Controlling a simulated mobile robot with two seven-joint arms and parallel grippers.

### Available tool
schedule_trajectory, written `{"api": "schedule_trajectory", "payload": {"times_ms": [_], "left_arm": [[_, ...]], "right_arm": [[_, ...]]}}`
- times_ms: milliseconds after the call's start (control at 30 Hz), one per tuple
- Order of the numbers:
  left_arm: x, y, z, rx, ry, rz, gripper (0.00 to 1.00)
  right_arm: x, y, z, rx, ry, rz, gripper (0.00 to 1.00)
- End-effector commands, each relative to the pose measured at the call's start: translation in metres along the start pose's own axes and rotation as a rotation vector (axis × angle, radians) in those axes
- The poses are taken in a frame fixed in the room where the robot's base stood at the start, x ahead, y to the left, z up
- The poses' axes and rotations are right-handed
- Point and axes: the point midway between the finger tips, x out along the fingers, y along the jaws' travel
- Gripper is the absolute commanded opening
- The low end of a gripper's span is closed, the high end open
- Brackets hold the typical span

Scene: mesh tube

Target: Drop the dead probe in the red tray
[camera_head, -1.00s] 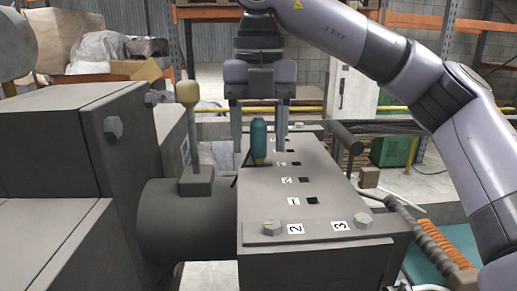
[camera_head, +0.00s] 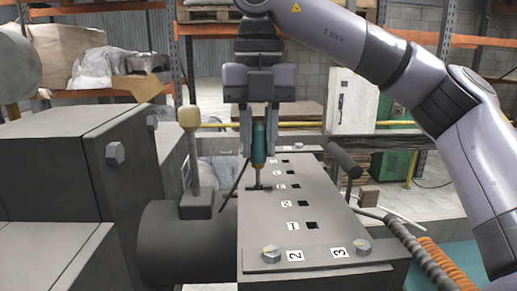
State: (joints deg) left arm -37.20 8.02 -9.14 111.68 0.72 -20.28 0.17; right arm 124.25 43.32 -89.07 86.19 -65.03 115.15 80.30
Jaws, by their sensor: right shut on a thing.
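My right gripper (camera_head: 258,153) hangs over the dark box with numbered labels (camera_head: 325,218), pointing down. It is shut on the teal handle of a probe (camera_head: 258,142), one finger on each side. The probe is upright. A thin dark stem shows below its handle and reaches down to a dark slot area on the box top; whether the tip is clear of the slot I cannot tell. A dark cable or rod slants down left from beside the probe. No red tray is in view. My left gripper is not in view.
A lever with a tan knob (camera_head: 189,118) stands on a grey cylinder left of the box. A black-handled bar (camera_head: 344,158) rises at the box's right. A ribbed grey hose (camera_head: 418,246) and an orange coil (camera_head: 447,262) lie at lower right. Large grey machinery fills the left.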

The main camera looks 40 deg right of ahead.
Motion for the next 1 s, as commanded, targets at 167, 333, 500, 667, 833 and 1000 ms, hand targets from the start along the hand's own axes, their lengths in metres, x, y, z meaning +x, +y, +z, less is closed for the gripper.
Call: {"api": "schedule_trajectory", "payload": {"times_ms": [167,333,500,667,833,1000], "left_arm": [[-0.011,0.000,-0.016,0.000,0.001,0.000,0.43],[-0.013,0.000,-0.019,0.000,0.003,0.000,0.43],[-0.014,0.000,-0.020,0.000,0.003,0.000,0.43],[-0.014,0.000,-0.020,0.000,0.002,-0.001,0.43],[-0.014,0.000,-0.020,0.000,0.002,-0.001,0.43],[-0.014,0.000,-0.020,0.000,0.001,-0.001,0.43]], "right_arm": [[-0.042,0.000,0.000,0.002,-0.004,0.001,0.00],[-0.060,0.000,0.000,0.001,-0.002,-0.001,0.00],[-0.072,0.001,0.000,0.000,-0.002,-0.001,0.00],[-0.082,0.001,0.000,0.000,-0.001,-0.002,0.00],[-0.090,0.000,0.000,0.000,-0.002,0.000,0.00],[-0.098,0.001,0.000,0.000,-0.001,-0.002,0.00]]}}
